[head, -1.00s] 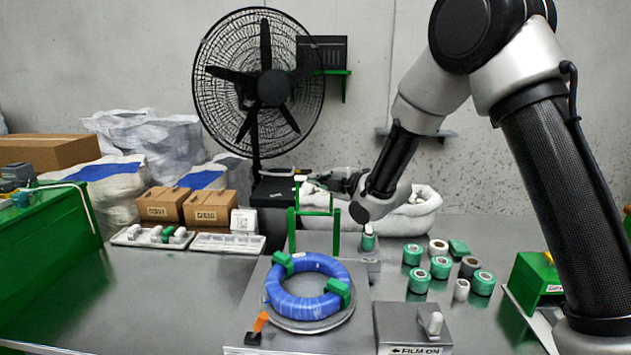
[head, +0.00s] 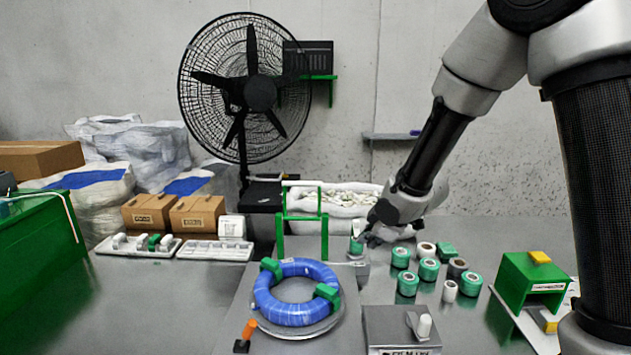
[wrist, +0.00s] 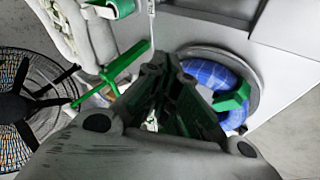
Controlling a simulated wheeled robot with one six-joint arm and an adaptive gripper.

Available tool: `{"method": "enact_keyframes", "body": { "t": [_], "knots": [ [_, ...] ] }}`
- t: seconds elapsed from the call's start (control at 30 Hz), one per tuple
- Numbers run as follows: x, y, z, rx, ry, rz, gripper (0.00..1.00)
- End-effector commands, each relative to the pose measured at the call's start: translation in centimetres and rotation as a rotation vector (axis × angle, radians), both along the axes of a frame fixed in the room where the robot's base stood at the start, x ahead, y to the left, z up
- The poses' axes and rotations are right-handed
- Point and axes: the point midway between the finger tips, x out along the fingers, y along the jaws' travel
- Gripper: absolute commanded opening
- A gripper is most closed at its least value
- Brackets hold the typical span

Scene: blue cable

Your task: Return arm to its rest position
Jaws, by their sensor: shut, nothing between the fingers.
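My gripper (wrist: 162,68) is shut and empty in the wrist view, its dark fingers meeting at the tips. In the head view my gripper (head: 374,237) is small and partly hidden by my wrist. It is right of the green stand (head: 324,238) and beyond the blue cable coil (head: 262,300). The coil, with green clips on it, lies on a round plate (head: 318,327) and also shows in the wrist view (wrist: 205,75). My arm reaches in from the upper right and bends down to the gripper, clear of the coil.
Several green and white rolls (head: 429,269) stand right of the gripper, near a green box-like holder (head: 526,270). A switch box (head: 385,330) and an orange-tipped lever (head: 248,330) are in front. A large fan (head: 215,100) stands behind.

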Motion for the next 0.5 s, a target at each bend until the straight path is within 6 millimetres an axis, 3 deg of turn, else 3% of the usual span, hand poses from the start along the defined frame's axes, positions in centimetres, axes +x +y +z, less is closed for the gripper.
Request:
{"method": "enact_keyframes", "body": {
  "t": [0.1,0.2,0.3,0.4,0.5],
  "knots": [
    [-5.5,-6.8,2.0,-0.012,0.228,-0.328,0.00],
    [-11.6,-12.0,4.7,-0.002,0.392,-0.615,0.00],
    [-17.6,-15.7,7.6,0.030,0.503,-0.848,0.00],
    [-22.9,-18.1,10.4,0.081,0.568,-1.018,0.00],
    [-26.7,-19.5,12.6,0.150,0.570,-1.109,0.00]
  ]
}}
